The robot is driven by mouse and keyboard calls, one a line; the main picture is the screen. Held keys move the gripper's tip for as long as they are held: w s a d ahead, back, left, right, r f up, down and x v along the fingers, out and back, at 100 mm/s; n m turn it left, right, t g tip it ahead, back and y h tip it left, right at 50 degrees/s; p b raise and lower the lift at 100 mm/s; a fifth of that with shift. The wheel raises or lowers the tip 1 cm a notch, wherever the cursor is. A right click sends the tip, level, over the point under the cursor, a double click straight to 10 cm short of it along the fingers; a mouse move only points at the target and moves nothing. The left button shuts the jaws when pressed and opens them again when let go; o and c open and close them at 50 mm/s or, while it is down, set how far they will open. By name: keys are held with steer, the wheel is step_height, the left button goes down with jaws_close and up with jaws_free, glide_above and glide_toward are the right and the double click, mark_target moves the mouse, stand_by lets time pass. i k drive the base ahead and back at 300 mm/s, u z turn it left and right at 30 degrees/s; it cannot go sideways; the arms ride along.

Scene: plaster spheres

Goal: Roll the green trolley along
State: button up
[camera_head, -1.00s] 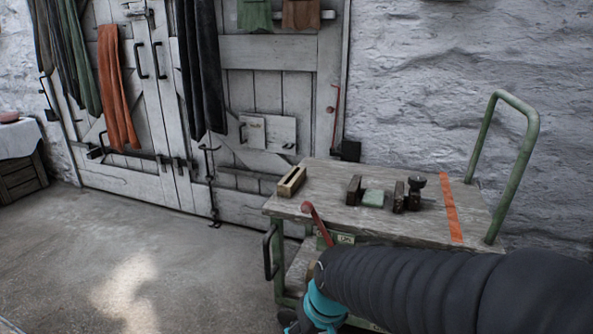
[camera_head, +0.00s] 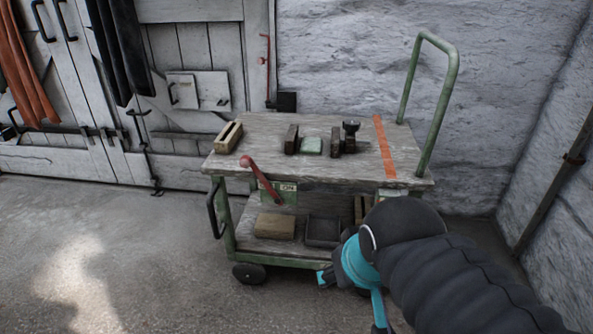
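The green trolley (camera_head: 232,237) stands in the middle of the camera_head view, with a grey wooden top (camera_head: 260,164) and a lower shelf. Its tall green push handle (camera_head: 451,95) rises at the right end. A small black handle (camera_head: 212,208) is on its left end. A red lever (camera_head: 261,180) with a round knob leans at the front, by a green plate. One black wheel (camera_head: 250,273) shows at the front left. My gripper (camera_head: 326,278) is low at the trolley's front right, partly hidden by my black-sleeved arm with teal parts; its fingers cannot be made out.
On the top lie a wooden block (camera_head: 228,137), a pale green block (camera_head: 311,146), dark blocks and an orange strip (camera_head: 384,147). Boxes (camera_head: 274,226) sit on the lower shelf. A stone wall (camera_head: 340,60) is behind, and another wall is at right. Floor at left is clear.

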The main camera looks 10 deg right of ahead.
mark_target(393, 161)
steer(key=u, duration=1.05)
steer(key=i, duration=0.4)
steer(key=u, duration=0.55)
